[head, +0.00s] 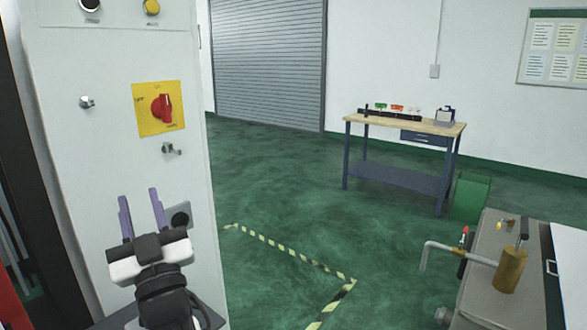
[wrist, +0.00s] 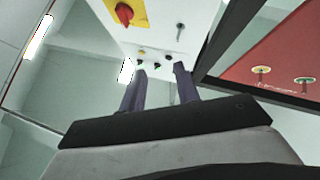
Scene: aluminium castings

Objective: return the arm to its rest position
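My gripper (head: 141,212) is at the lower left of the head view, in front of a pale control cabinet (head: 115,60). Its two purple fingers point up and stand apart with nothing between them. In the wrist view the fingers (wrist: 159,88) are also spread and empty, with the cabinet (wrist: 155,30) beyond them. A red rotary switch on a yellow plate (head: 160,108) is on the cabinet face, above my gripper; it also shows in the wrist view (wrist: 125,14). I cannot tell the exact gap between my gripper and the cabinet.
A workbench (head: 405,125) stands by the back wall, with a green bin (head: 471,197) beside it. A grey machine top (head: 490,255) with a bent pipe and a brass cylinder (head: 509,270) is at the lower right. The green floor between is clear, with yellow-black tape (head: 290,257).

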